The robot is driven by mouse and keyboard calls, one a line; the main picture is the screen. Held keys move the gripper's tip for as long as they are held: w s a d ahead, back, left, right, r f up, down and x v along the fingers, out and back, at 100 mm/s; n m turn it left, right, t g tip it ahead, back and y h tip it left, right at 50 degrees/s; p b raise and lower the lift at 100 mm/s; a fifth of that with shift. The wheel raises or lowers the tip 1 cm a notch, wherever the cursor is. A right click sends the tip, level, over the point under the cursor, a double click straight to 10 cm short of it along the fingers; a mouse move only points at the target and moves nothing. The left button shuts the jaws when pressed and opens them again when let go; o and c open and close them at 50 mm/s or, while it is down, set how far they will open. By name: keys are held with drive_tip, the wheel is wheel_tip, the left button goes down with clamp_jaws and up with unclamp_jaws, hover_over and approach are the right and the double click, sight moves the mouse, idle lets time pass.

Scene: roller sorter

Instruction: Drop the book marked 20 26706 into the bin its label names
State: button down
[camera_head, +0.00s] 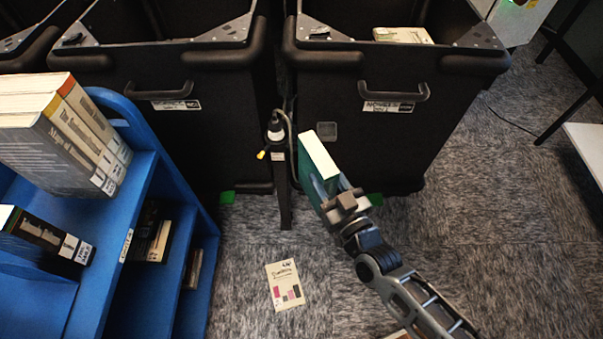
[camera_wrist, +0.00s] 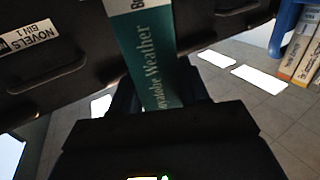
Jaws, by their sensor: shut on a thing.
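My gripper (camera_head: 332,188) is shut on a teal book (camera_head: 307,172) with a pale page block, held tilted in front of the right bin. In the wrist view, the book's teal spine (camera_wrist: 148,58) reads partly "...atobe Weather", with a white label at its top cut off by the frame edge. The number 20 26706 is not readable. The right black bin (camera_head: 350,140) has a label (camera_head: 388,106) that reads "NOVELS BIN 1" in the wrist view (camera_wrist: 27,38). The left black bin (camera_head: 150,140) has a label (camera_head: 176,105) too small to read.
A blue book cart (camera_head: 145,165) with several books stands at left. A thin post (camera_head: 283,195) with a cable stands between the bins. A cream book (camera_head: 285,284) lies on the carpet. Another book (camera_head: 403,35) shows inside the right bin. Carpet at right is mostly clear.

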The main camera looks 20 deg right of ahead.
drive_tip(key=d+f, duration=0.1)
drive_tip(key=d+f+h, duration=0.1)
drive_tip(key=shift+w+d+f+m, duration=0.15)
drive_tip(key=shift+d+f+m, duration=0.05)
drive_tip(key=shift+d+m, duration=0.2)
drive_tip(key=shift+a, duration=0.2)
